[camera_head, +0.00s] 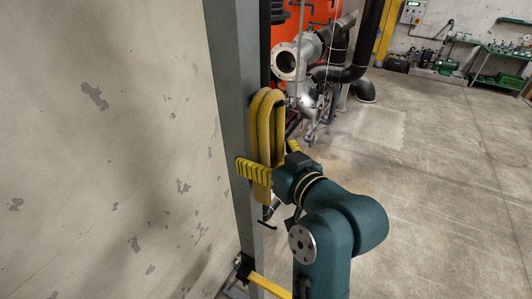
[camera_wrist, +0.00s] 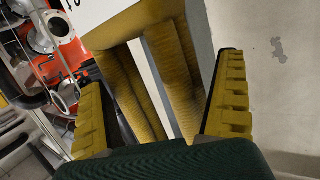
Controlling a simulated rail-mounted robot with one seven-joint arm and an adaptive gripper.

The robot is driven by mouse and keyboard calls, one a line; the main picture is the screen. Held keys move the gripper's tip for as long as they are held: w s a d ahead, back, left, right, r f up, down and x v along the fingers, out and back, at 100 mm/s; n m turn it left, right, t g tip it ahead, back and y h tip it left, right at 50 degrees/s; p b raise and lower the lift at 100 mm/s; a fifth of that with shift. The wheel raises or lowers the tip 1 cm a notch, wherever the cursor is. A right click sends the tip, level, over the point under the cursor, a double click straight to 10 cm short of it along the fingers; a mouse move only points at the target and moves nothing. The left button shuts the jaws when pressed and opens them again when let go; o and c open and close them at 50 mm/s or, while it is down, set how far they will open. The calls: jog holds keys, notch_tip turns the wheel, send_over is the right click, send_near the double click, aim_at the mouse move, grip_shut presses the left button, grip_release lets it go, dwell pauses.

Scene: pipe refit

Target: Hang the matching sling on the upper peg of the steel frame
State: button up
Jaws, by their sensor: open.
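The yellow sling (camera_head: 264,115) hangs as a long loop against the grey steel frame (camera_head: 236,70) in the head view. The peg behind its top is hidden. My gripper (camera_head: 272,160) is open at the lower part of the sling, one yellow finger on each side. In the wrist view the sling's strands (camera_wrist: 174,65) run down between the open fingers of my gripper (camera_wrist: 163,80), with gaps at the sides.
A dark peg (camera_head: 268,224) sticks out lower on the frame. A yellow bar (camera_head: 270,286) lies near its foot. Flanged grey pipes (camera_head: 290,62) and an orange tank (camera_head: 322,12) stand behind. The bare wall is at left; open floor lies to the right.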

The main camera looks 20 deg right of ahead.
jog(key=v, duration=1.2)
jog(key=w+a+r+n+y+p, duration=0.25)
jog(key=a+r+p, duration=0.75)
jog(key=a, duration=0.5)
jog(key=s+d+r+m+t+h, duration=0.5)
jog(key=s+r+t+h, duration=0.1)
jog(key=r, duration=0.5)
jog(key=shift+s+t+h, duration=0.4)
jog(key=shift+s+h, duration=0.05)
jog(key=shift+s, duration=0.3)
jog(key=shift+f, duration=0.1)
